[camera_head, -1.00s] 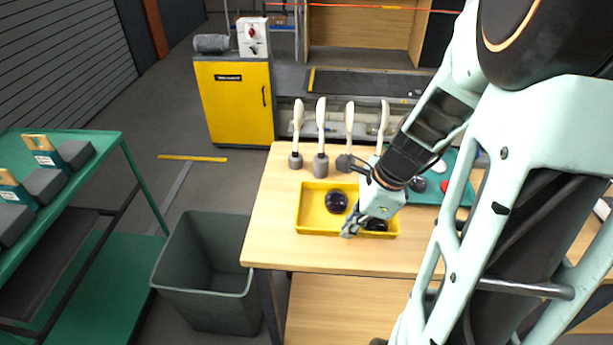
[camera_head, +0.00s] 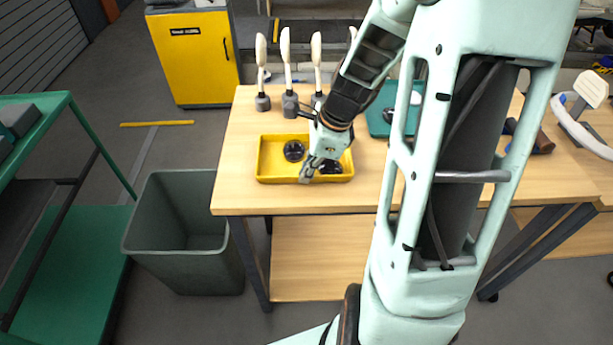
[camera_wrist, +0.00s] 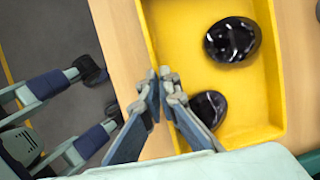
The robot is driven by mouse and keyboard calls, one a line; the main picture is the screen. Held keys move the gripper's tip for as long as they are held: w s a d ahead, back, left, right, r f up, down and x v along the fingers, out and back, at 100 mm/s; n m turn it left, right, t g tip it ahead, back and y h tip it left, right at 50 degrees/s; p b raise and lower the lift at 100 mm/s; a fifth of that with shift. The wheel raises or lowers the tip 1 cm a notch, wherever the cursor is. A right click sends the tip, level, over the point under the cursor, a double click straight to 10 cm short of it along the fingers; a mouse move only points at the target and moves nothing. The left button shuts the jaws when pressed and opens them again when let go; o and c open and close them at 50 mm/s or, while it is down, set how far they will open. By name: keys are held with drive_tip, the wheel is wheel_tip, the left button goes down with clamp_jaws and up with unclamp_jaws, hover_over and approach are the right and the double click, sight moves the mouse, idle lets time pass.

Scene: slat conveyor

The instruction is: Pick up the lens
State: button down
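Two glossy black round lenses lie in the yellow tray (camera_head: 264,172). The left lens (camera_head: 293,151) is in plain sight in the head view; the other (camera_head: 332,169) is partly hidden by my gripper. In the wrist view, one lens (camera_wrist: 232,40) is at the upper right and the other (camera_wrist: 209,108) is partly covered by a finger. My gripper (camera_head: 306,178) is above the tray's front edge; in the wrist view its fingertips (camera_wrist: 161,80) are beside the lenses, over the tray's rim.
Several pale-headed tools (camera_head: 287,70) stand in grey holders behind the tray. A teal tray (camera_head: 378,124) lies to the right, partly behind my arm. A grey bin (camera_head: 185,238) stands left of the wooden table (camera_head: 238,130). The table is clear left of the yellow tray.

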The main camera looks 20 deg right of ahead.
drive_tip(key=c, duration=2.7)
unclamp_jaws()
drive_tip(key=shift+f, duration=0.15)
drive_tip(key=o, duration=0.5)
drive_tip(key=shift+o, duration=0.2)
